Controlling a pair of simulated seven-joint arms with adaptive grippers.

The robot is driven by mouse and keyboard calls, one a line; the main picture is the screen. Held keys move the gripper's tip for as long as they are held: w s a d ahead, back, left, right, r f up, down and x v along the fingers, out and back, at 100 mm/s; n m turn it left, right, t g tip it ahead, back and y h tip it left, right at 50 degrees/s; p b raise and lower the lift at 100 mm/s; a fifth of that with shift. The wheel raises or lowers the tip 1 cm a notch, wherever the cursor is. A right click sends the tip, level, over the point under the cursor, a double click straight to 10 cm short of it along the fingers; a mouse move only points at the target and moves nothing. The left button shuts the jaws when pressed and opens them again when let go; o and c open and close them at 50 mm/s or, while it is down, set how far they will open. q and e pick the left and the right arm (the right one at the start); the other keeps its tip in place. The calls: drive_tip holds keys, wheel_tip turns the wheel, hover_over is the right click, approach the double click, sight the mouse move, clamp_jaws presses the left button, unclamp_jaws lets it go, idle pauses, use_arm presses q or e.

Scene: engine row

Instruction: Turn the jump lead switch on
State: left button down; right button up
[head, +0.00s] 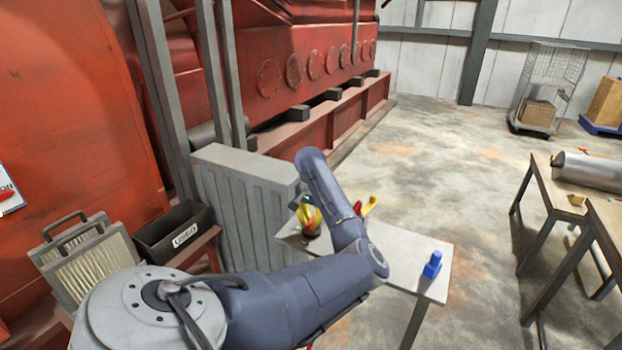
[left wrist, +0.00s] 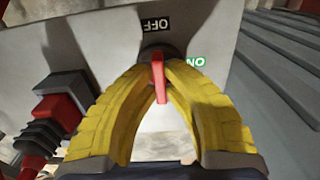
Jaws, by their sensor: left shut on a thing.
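In the left wrist view, a red switch lever (left wrist: 160,88) stands out from a pale grey panel (left wrist: 90,40). A black OFF label (left wrist: 155,25) sits beyond its base and a green ON label (left wrist: 195,62) to its right, both upside down in the picture. The yellow fingers of my left gripper (left wrist: 160,68) are closed on the lever, one on each side. I cannot tell whether the lever points to OFF or ON. My right gripper is not in view.
In the left wrist view, a red and black ribbed part (left wrist: 50,115) is left of the fingers. In the head view, a grey ribbed cabinet (head: 235,210) stands left of a small table (head: 400,285) with a blue object (head: 432,265). Open floor lies right of this table.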

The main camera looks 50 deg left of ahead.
use_arm(q)
drive_tip(key=shift+m, duration=0.4)
drive_tip(key=m, duration=0.3)
drive_tip(key=shift+a+m, duration=0.1)
drive_tip(key=shift+m, duration=0.3)
drive_tip(key=m, duration=0.4)
drive_tip(key=shift+a, duration=0.1)
drive_tip(key=m, duration=0.5)
drive_tip(key=shift+w+a+m, duration=0.1)
drive_tip(key=shift+w+m, duration=0.05)
drive_tip(key=shift+m, duration=2.05)
drive_tip(key=c, duration=1.5)
unclamp_jaws()
